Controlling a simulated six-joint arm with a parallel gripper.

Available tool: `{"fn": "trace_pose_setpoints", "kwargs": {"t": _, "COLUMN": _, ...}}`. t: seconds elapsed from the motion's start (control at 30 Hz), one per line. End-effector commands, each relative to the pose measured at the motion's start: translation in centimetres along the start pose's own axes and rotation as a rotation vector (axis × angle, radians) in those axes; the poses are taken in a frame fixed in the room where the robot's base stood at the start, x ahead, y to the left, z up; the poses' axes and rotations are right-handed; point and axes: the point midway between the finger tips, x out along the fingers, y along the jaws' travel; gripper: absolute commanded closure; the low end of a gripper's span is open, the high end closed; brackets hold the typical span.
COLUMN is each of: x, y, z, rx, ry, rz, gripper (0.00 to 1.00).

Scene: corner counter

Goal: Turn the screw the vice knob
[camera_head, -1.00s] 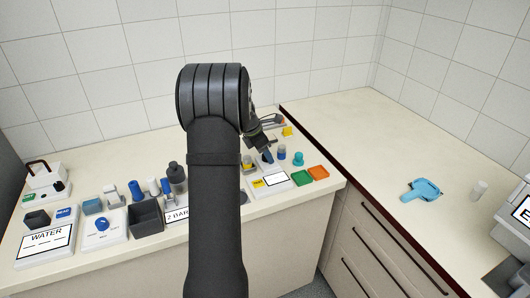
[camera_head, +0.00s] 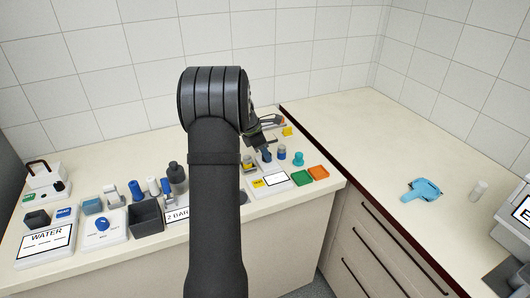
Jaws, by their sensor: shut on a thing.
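My gripper (camera_head: 264,150) is small in view, just right of my arm's big dark elbow, and points down at the counter. It is shut on a small dark blue piece, which I take for the vice knob (camera_head: 266,157). The fingers partly cover it, and its exact turn cannot be read. The vice body cannot be made out clearly; my arm hides much of the counter there.
A white-labelled block (camera_head: 275,179), a green tray (camera_head: 298,177) and an orange tray (camera_head: 318,172) stand in front. A blue-topped cylinder (camera_head: 282,152) and a teal piece (camera_head: 298,158) are close on the right. The right counter (camera_head: 345,118) is mostly clear.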

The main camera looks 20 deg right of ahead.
Motion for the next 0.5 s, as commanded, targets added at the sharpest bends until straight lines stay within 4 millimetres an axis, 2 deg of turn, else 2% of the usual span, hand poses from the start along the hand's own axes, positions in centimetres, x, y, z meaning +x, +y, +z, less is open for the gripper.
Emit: {"fn": "trace_pose_setpoints", "kwargs": {"t": 0.5, "x": 0.03, "y": 0.35, "z": 0.15, "rx": 0.439, "ry": 0.0, "rz": -0.181, "gripper": 0.91}}
